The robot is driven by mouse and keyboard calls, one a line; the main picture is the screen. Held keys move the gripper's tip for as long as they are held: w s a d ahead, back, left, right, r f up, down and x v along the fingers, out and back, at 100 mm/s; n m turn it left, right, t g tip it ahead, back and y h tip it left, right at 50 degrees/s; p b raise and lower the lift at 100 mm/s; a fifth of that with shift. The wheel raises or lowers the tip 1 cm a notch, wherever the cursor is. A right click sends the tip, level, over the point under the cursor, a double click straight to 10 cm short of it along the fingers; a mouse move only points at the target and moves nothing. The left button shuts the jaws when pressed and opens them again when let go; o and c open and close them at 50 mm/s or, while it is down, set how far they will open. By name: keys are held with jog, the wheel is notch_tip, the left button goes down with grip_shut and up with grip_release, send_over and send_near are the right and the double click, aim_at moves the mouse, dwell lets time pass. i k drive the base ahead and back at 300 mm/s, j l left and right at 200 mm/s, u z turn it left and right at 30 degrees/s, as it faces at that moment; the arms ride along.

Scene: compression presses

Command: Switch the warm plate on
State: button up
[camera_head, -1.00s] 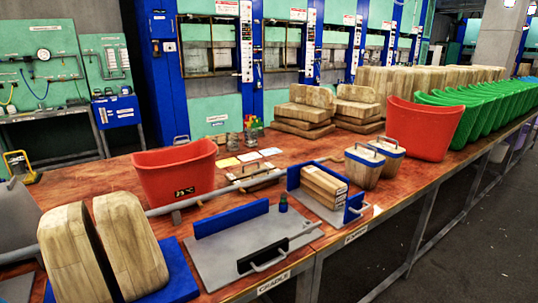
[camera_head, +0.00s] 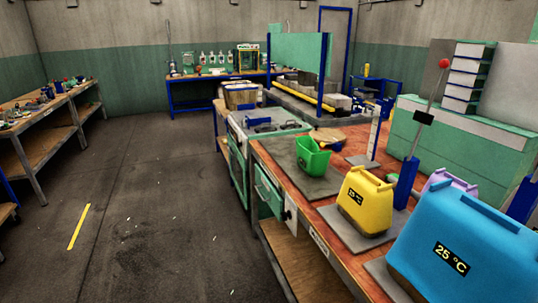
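I cannot tell for certain which thing is the warm plate. Flat grey plates lie along the wooden bench on the right. A yellow container (camera_head: 365,203) with a small dark "25 °C" display stands on one grey plate (camera_head: 347,228). A large blue container (camera_head: 470,240) with a "25 °C" display stands nearer, on another plate (camera_head: 378,271). A green bin (camera_head: 312,156) sits on a dark plate (camera_head: 318,184) farther back. A pale panel with a small dark knob or switch (camera_head: 289,214) is on the bench's front side. My gripper is not in view.
Open concrete floor (camera_head: 150,230) lies left of the bench, with a yellow strip (camera_head: 78,226) on it. A workbench (camera_head: 45,130) stands at the left wall. A red-knobbed lever (camera_head: 443,64) rises from a blue post behind the yellow container.

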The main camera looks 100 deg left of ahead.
aim_at(284, 216)
jog(key=u, duration=2.6)
